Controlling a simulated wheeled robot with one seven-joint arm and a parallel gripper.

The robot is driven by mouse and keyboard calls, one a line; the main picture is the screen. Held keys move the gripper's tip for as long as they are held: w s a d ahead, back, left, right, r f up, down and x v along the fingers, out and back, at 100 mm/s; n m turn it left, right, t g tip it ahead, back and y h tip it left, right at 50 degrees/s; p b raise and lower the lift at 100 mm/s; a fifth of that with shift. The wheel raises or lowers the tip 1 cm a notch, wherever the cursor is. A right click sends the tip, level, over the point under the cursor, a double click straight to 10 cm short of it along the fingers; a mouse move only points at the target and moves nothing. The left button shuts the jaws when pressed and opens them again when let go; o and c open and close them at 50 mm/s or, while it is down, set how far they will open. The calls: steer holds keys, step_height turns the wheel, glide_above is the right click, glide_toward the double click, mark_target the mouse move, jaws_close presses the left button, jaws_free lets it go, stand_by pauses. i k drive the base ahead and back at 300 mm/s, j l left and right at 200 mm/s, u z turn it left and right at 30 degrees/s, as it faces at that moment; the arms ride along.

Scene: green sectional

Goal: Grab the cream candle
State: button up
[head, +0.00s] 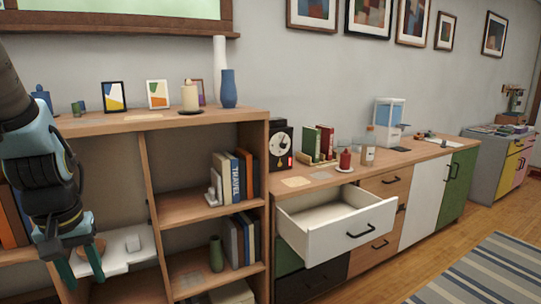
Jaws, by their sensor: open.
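The cream candle (190,97) stands upright on a dark dish (190,111) on top of the wooden bookshelf, left of a blue vase. My gripper (80,266) hangs at the lower left, pointing down in front of the shelf. It is open, with its teal fingers apart and no object visibly held. It is well below and to the left of the candle, not touching it.
On the shelf top, framed pictures (158,94) stand left of the candle; a blue vase (228,89) and tall white vase (219,70) stand right. An open white drawer (345,229) juts from the cabinet. A red candle (345,160) stands on the cabinet.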

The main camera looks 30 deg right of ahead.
mark_target(189, 94)
steer(key=i+l, duration=0.1)
steer(key=l, duration=1.05)
steer(key=i+l, duration=0.15)
steer(key=l, duration=0.4)
steer(key=l+u, duration=0.4)
steer(key=l, duration=0.5)
steer(key=k+l+u, duration=0.1)
steer(key=l+u, duration=0.25)
steer(key=l, duration=0.55)
